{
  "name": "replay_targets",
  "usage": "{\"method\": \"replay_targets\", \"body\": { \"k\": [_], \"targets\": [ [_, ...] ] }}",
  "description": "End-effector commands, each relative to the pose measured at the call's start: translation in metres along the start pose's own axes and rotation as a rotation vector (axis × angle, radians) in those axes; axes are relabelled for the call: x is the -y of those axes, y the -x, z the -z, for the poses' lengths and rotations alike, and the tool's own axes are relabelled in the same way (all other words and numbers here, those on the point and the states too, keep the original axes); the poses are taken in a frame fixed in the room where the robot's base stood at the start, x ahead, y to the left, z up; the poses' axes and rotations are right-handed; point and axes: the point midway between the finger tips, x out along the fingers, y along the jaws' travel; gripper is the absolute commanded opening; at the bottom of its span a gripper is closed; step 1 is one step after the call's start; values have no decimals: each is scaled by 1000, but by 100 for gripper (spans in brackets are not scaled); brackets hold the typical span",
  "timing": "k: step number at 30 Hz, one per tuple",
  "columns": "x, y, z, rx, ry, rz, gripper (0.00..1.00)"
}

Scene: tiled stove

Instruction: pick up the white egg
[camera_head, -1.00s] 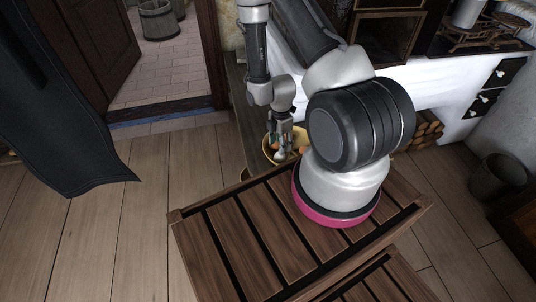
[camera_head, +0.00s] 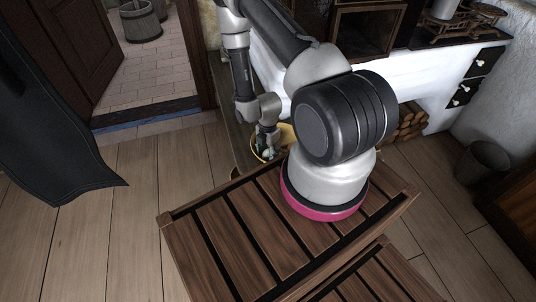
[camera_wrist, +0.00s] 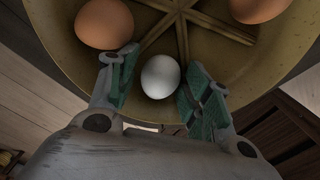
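The white egg (camera_wrist: 160,76) lies in a yellowish bowl (camera_wrist: 72,52) with raised ribs inside, in the wrist view. My gripper (camera_wrist: 161,66) is open, with its green-padded fingers on either side of the egg. The left finger stands clear of the egg; the right pad is very close, and I cannot tell whether it touches. In the head view, my gripper (camera_head: 266,150) reaches down into the bowl (camera_head: 287,138), whose near part is hidden behind my arm and the slatted wood.
A brown egg (camera_wrist: 104,24) lies to the left in the bowl, close to the left fingertip. Another brown egg (camera_wrist: 260,8) lies at the upper right. The bowl stands by a wooden bench (camera_head: 222,140). A white stove (camera_head: 425,75) stands behind, with open floor (camera_head: 130,225) at left.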

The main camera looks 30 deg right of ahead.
Motion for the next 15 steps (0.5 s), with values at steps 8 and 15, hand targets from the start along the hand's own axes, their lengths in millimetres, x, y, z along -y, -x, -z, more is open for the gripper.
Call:
{"method": "replay_targets", "body": {
  "k": [8,15],
  "targets": [
    [1,0,1,-1,1,2,29],
    [1,-1,1,-1,1,3,27]
  ]
}}
